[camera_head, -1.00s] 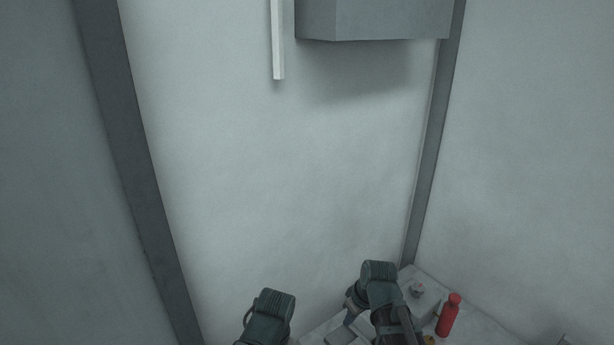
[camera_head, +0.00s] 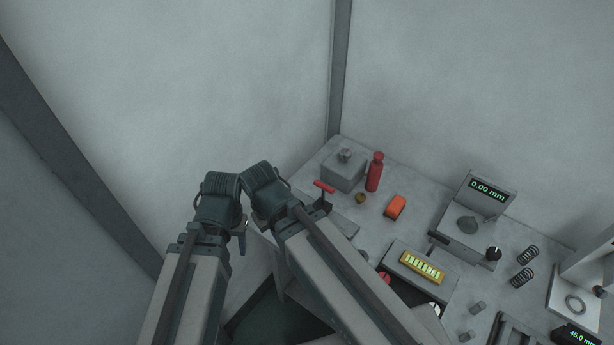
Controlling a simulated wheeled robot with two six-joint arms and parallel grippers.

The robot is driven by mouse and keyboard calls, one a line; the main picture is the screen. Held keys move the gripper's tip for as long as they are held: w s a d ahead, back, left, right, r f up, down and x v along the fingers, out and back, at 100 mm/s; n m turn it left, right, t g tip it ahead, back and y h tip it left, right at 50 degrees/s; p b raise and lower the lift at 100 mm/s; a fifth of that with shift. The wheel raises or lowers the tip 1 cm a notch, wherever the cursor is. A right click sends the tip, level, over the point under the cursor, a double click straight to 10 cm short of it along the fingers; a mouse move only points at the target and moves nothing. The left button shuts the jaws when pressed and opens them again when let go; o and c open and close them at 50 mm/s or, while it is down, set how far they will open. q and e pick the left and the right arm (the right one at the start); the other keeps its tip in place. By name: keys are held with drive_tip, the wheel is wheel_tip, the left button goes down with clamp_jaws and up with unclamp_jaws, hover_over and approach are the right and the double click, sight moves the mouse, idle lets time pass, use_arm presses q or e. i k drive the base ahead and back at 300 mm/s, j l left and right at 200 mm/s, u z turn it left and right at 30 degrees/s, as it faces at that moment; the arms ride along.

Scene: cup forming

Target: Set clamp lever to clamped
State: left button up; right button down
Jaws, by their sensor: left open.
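The table (camera_head: 380,228) holds a grey block (camera_head: 344,170), a red bottle (camera_head: 374,172), an orange object (camera_head: 396,206), a gauge reading 0.00 mm (camera_head: 487,190), a yellow rack (camera_head: 422,266) and springs (camera_head: 524,266). Walls stand close behind. My two wrists are close together.

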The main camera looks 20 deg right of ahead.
sight(325, 188)
drive_tip(key=i+j+z, duration=0.1)
drive_tip(key=z, duration=0.7)
